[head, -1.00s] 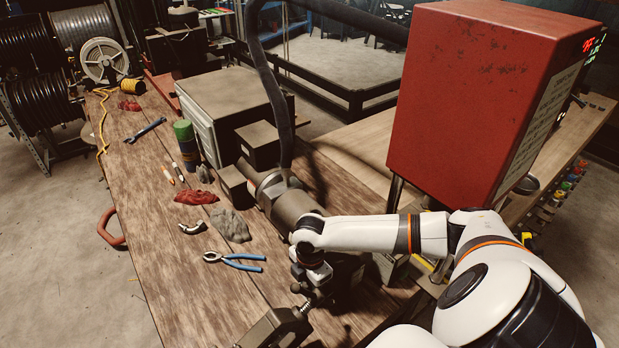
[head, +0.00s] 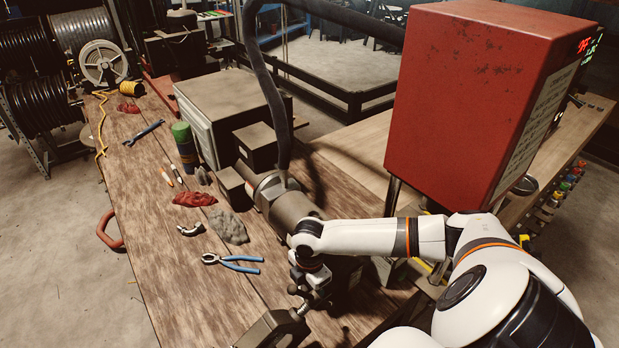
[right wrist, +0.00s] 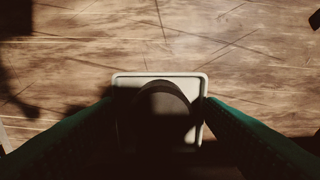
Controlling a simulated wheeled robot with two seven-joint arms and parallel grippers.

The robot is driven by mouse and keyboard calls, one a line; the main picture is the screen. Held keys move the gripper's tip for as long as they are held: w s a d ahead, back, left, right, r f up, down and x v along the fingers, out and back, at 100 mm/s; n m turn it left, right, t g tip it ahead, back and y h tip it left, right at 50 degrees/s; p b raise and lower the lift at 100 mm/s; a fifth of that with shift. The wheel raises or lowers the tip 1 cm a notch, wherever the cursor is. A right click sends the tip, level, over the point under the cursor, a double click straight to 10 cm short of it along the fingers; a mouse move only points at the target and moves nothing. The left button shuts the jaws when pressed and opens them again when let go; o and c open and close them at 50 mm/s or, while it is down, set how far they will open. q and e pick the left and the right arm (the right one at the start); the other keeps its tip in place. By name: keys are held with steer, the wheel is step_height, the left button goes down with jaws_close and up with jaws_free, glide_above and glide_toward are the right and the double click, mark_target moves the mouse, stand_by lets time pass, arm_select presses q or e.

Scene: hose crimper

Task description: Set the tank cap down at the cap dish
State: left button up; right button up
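In the right wrist view, the dark round tank cap (right wrist: 162,108) sits within the pale rim of a small squared cap dish (right wrist: 202,82). Much of the cap and the near part of the dish are in deep shadow. My right gripper (right wrist: 158,101) has its two green fingers apart, one on each side of the cap. Pale rim shows between the right finger and the cap, so the gripper looks open. In the head view, only my right gripper's dark body (head: 272,330) shows at the bottom edge; its fingertips, the cap and the dish are out of view. My left gripper is not in view.
Blue-handled pliers (head: 232,262), a grey rag (head: 228,226) and a red rag (head: 195,199) lie left of my right arm. A machine with a thick hose (head: 268,85) stands behind it. A large red cabinet (head: 470,100) rises at the right. The bench's left front is bare.

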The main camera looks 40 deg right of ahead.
stand_by(0.3)
steer(key=shift+r, duration=0.4)
step_height(320, 180, up, 11)
steer(key=b, duration=0.3)
steer(key=shift+b, duration=0.3)
steer(key=shift+s, duration=0.1)
